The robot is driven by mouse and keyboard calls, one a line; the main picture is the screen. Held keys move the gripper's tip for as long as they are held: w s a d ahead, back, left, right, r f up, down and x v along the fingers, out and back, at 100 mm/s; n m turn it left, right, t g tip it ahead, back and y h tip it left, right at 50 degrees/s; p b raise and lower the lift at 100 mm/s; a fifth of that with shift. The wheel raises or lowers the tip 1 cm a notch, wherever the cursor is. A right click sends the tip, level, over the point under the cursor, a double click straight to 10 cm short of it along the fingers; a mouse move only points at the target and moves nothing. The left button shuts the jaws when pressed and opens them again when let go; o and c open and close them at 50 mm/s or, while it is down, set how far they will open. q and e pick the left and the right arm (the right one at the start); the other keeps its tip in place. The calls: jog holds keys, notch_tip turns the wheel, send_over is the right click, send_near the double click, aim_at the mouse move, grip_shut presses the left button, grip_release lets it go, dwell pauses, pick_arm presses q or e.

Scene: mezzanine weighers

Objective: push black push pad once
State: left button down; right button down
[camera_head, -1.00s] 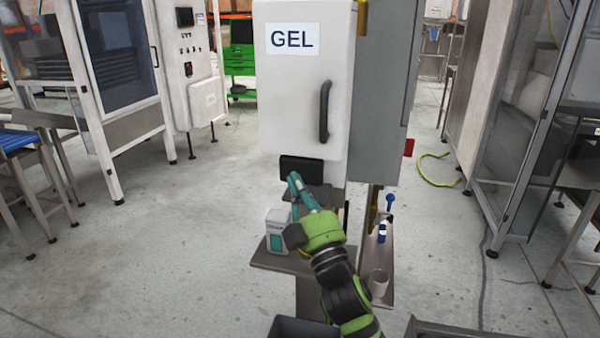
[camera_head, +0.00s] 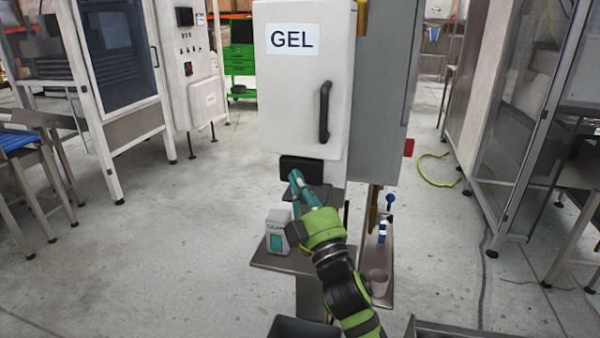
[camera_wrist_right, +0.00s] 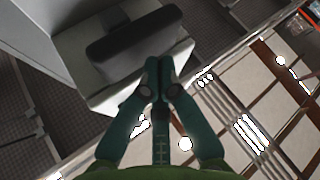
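The black push pad (camera_head: 301,168) is a dark block at the lower front of the white dispenser (camera_head: 290,95) labelled GEL. It also shows in the right wrist view as a dark rounded bar (camera_wrist_right: 130,36). My right gripper (camera_head: 295,177) is in front of the pad, with its teal fingers pointing at the pad's lower part. In the right wrist view its fingertips (camera_wrist_right: 158,66) are together with nothing between them, close to the bar's edge. I cannot tell whether they touch the pad. My left gripper is not in view.
A small white bottle with a teal label (camera_head: 277,234) stands on a metal shelf (camera_head: 270,262) left of my right gripper. A cup (camera_head: 379,283) and a blue-topped item (camera_head: 383,229) are on a narrow shelf to the right. Open floor lies on the left.

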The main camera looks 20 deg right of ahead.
jog(key=shift+w+d, duration=0.45)
jog(key=shift+w, duration=0.2)
dwell(1.0)
jog(key=shift+s+a, duration=0.65)
jog(key=shift+s, duration=0.3)
jog(key=s+a, duration=0.2)
jog(key=s, duration=0.2)
jog(key=shift+s+a+p, duration=0.1)
jog(key=shift+a+p, duration=0.3)
dwell(0.5)
